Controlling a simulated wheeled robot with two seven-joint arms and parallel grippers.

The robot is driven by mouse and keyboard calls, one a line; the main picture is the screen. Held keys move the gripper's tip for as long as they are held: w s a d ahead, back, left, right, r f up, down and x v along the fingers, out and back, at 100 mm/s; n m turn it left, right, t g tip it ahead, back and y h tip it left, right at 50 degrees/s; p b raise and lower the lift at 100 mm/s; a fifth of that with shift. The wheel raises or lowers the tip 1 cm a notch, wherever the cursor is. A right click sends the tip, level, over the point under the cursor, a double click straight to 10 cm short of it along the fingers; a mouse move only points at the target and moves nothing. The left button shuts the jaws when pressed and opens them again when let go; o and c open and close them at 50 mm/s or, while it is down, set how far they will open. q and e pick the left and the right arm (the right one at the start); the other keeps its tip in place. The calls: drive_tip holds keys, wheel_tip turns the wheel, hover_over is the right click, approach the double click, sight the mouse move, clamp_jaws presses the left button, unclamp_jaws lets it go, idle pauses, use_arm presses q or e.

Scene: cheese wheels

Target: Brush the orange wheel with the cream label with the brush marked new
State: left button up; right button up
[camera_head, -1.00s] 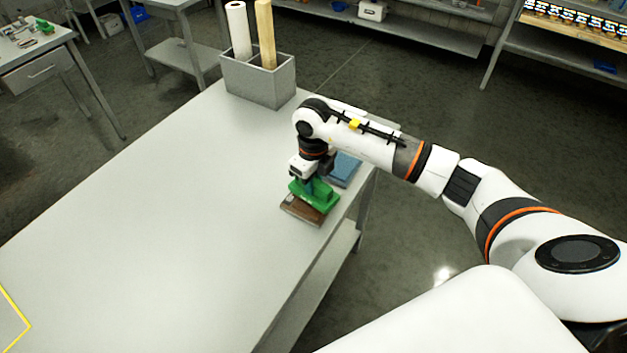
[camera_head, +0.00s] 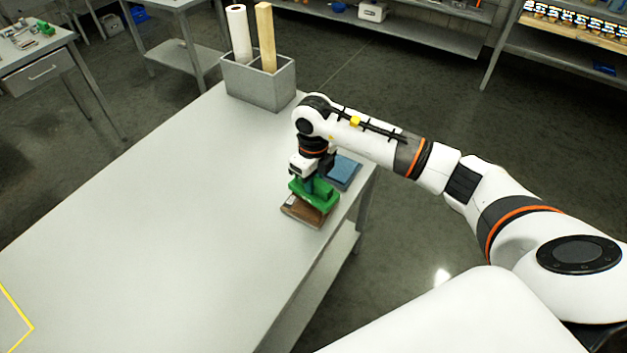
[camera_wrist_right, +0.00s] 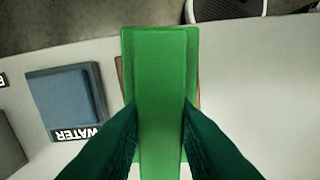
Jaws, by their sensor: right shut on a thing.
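My right gripper (camera_head: 308,181) is shut on a green brush (camera_head: 318,194) at the right edge of the table. In the right wrist view the gripper's dark green fingers (camera_wrist_right: 162,125) press on both sides of the green brush (camera_wrist_right: 160,60). The brush is above a brown block-like thing (camera_head: 300,212), which it partly hides; I cannot tell whether they touch. No marking on the brush is readable. No orange wheel with a cream label is in view. My left gripper is not in view.
A blue pad in a dark tray (camera_head: 343,170), labelled WATER in the wrist view (camera_wrist_right: 66,97), lies beside the brush. A grey box (camera_head: 260,98) with a white roll and a wooden stick stands at the table's far end. The table's (camera_head: 150,220) middle is clear.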

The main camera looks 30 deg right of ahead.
drive_tip(key=shift+r+p, duration=1.4)
drive_tip(key=shift+r, duration=1.3)
drive_tip(key=shift+f, duration=0.1)
